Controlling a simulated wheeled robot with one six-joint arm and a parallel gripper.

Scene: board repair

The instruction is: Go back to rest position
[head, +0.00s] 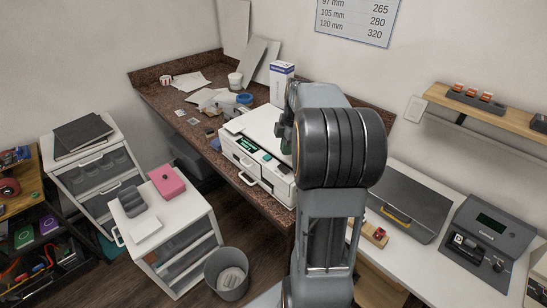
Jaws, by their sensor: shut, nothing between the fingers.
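My own arm rises through the middle right of the head view, with a large dark ribbed joint facing the camera. Its lighter grey links stand above and below that joint. I cannot make out my gripper's fingers; the arm covers that part of the view. Part of the arm's far end shows just left of the big joint, close to the white machine (238,160) on the brown speckled counter (170,107). Whether it touches the machine I cannot tell.
A white drawer cabinet (172,235) with a pink box (167,181) and a grey bin (226,272) stand left of my arm. At right, a white bench (408,255) holds a grey flat case (405,203) and a device (487,240). A wooden shelf (490,116) hangs above.

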